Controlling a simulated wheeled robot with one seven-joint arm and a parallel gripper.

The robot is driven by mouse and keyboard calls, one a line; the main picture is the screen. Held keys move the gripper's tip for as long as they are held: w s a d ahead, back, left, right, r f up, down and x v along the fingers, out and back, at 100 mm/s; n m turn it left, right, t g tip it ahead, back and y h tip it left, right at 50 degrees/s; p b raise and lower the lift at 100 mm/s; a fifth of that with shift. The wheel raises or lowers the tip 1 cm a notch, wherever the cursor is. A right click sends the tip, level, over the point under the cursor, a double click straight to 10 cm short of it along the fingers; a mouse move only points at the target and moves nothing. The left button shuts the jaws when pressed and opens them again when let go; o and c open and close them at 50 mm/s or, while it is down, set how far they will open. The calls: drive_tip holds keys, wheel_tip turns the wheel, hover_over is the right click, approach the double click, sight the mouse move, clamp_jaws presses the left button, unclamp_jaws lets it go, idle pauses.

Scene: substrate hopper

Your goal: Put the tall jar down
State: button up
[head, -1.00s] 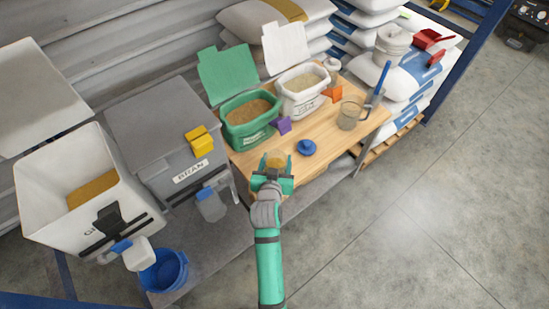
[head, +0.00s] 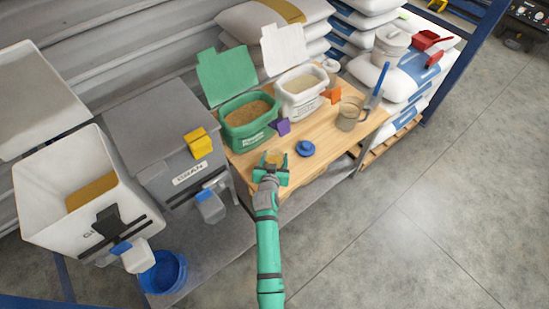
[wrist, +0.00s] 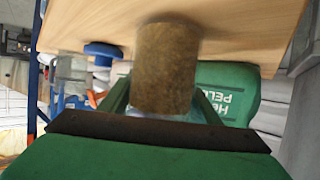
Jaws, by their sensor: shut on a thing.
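The tall jar, filled with brown material, shows in the wrist view (wrist: 165,70) between the two fingers of my gripper (wrist: 163,105). In the head view the jar (head: 272,158) is at the front left of the wooden bench top (head: 322,137), and my gripper (head: 270,174) is shut on it. I cannot tell whether the jar's base touches the wood. A blue round lid (head: 305,148) lies on the bench just right of the jar.
A green open bag of pellets (head: 247,135) stands behind the jar, with a white open bag (head: 302,104) beside it. A clear jug (head: 349,122) stands at the right. Purple (head: 281,126) and orange (head: 333,95) clips are near the bags. The grey BRAN hopper (head: 165,135) is left.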

drive_tip(key=shift+a+f, duration=0.15)
drive_tip(key=o, duration=1.3)
drive_tip(key=shift+s, duration=0.1)
